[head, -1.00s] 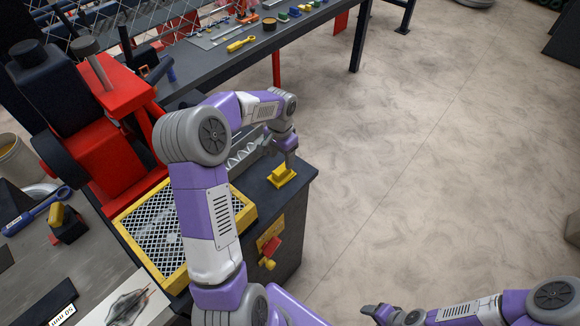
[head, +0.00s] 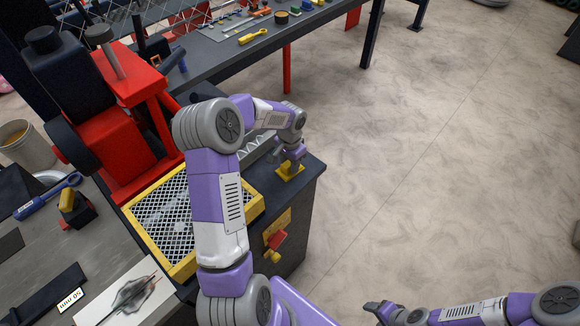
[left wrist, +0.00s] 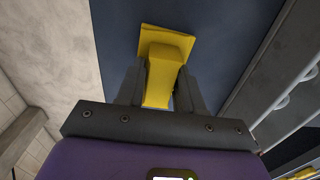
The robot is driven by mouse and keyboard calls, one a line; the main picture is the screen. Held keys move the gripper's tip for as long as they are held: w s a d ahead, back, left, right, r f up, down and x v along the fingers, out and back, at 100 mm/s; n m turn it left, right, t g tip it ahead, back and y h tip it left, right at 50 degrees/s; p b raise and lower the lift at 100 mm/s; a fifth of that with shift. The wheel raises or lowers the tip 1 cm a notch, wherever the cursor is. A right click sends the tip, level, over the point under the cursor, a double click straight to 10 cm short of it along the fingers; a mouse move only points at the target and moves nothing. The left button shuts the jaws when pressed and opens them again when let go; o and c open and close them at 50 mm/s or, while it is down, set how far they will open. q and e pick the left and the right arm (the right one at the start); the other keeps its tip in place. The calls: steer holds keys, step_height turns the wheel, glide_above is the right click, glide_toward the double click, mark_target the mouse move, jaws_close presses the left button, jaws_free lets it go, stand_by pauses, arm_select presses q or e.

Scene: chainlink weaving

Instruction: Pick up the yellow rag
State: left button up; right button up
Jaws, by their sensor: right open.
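The yellow rag (head: 289,171) lies on the dark top of the bench corner in the head view. It has a flat base and a raised middle part. My left gripper (head: 291,158) points down over it. In the left wrist view the rag (left wrist: 166,62) shows its raised part between the two fingers of my left gripper (left wrist: 160,92), one finger on each side. I cannot tell whether the fingers press on it. The flat part rests on the dark surface. My right gripper (head: 376,309) is open and empty, low in the head view, away from the bench.
A yellow-framed mesh tray (head: 184,263) lies left of the rag, partly behind my left arm. A red and black machine (head: 113,140) stands further left. The back bench (head: 230,50) holds several small tools. The floor (head: 440,150) to the right is clear.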

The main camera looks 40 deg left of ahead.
arm_select(q)
steer(key=c, duration=0.3)
steer(key=shift+r, duration=0.1)
step_height(320, 180, up, 10)
steer(key=shift+f+p, duration=0.1)
steer(key=shift+p, duration=0.2)
